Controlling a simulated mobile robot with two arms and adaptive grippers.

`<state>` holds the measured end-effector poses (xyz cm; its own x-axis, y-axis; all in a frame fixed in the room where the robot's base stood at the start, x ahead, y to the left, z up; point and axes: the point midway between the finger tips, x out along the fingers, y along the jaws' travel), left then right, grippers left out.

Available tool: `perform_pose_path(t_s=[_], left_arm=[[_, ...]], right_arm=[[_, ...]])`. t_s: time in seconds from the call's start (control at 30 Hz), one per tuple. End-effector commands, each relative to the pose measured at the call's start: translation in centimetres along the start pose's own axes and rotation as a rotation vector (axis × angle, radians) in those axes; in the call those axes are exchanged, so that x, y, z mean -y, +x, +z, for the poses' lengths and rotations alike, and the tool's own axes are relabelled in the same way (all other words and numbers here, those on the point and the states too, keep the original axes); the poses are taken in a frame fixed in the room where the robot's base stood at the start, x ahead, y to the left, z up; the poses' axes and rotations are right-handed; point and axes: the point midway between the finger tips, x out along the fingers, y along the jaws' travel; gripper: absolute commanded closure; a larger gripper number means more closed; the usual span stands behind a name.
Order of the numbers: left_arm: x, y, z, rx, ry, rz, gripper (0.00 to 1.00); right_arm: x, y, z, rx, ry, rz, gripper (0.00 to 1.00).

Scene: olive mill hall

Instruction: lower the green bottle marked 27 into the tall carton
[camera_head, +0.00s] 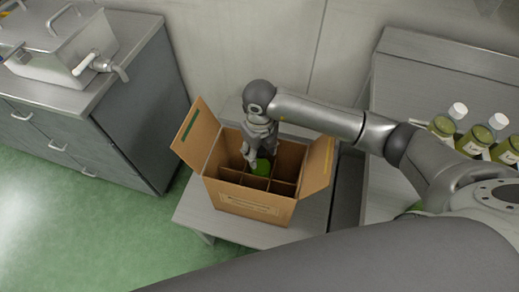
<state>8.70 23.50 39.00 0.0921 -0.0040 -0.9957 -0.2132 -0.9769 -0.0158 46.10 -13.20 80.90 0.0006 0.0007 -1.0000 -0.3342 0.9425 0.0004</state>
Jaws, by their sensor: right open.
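The tall carton (248,206) stands open on a low metal stand, its flaps spread and its inside split by dividers into several compartments. A green bottle (261,167) shows only its green top inside a middle compartment; its lower part and any number are hidden by the carton. My right gripper (251,160) points down into the carton, right at the left side of the green top, with its fingers open. Whether a finger touches the bottle cannot be told. My left gripper is not in view.
Several green bottles with white caps and labels (443,127) stand on the metal bench (400,75) at right. A grey cabinet (150,105) with a steel tank (62,50) stands at left. The stand (190,213) has little free room around the carton.

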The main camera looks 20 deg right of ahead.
Motion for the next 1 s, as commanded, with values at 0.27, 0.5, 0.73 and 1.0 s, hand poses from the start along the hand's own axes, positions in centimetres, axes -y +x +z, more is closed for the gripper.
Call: perform_pose_path(t_s=[0.27,0.5,0.73,1.0], left_arm=[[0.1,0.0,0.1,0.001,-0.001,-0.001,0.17],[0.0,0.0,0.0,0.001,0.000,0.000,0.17],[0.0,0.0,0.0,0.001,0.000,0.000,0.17],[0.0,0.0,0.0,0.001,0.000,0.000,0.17]], right_arm=[[0.1,-2.5,0.1,0.004,0.000,-0.003,0.49],[0.1,-7.8,0.1,0.007,-0.001,-0.003,0.49],[0.0,-11.2,0.1,0.004,-0.001,0.000,0.49],[0.0,-12.1,0.0,0.001,0.000,0.000,0.49]])
